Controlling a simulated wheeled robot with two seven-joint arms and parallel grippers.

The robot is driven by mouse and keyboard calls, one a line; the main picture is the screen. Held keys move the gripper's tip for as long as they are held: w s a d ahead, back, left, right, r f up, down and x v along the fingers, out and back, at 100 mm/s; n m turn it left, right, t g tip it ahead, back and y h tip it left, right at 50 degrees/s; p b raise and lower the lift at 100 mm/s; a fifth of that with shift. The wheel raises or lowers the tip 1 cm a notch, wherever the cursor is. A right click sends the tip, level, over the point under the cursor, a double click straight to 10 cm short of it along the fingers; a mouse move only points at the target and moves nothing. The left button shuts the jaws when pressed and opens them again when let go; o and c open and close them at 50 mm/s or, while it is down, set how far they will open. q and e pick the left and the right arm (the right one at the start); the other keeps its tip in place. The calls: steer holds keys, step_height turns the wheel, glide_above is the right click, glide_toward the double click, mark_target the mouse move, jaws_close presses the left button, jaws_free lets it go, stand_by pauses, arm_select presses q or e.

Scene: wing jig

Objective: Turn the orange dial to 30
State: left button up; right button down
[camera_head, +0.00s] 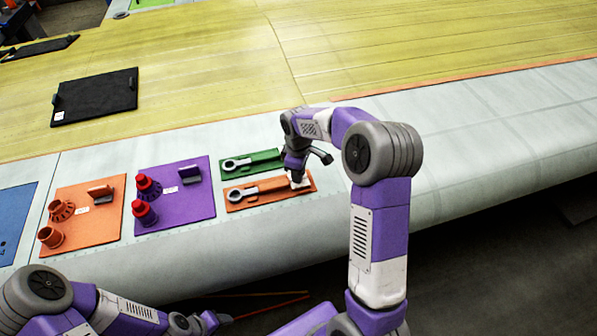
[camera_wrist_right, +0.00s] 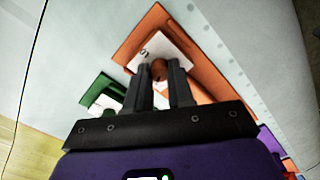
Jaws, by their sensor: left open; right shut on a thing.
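The orange dial (camera_wrist_right: 159,70) is a small round knob on a white card (camera_wrist_right: 147,50) at one end of an orange plate (camera_head: 270,191). A printed mark at the card's corner looks like 10; I cannot tell the dial's setting. My right gripper (camera_head: 297,180) is over that plate's right end and hides the dial in the head view. In the right wrist view my right gripper (camera_wrist_right: 160,78) has its two fingers around the dial, shut on it. My left gripper (camera_head: 222,319) is open and empty at the bottom, off the wing.
A green plate (camera_head: 270,154) with a grey wrench-shaped piece lies just behind the orange one. Left stand a purple plate (camera_head: 200,216) with red-topped posts and another orange plate (camera_head: 100,228) with orange posts. A black panel (camera_head: 95,96) lies farther back. The wing is clear to the right.

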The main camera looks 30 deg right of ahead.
steer(key=shift+n, duration=0.3)
steer(key=c, duration=1)
jaws_free()
steer(key=shift+o, duration=0.2)
step_height(320, 180, up, 8)
steer(key=shift+a+f, duration=0.1)
steer(key=shift+f, duration=0.1)
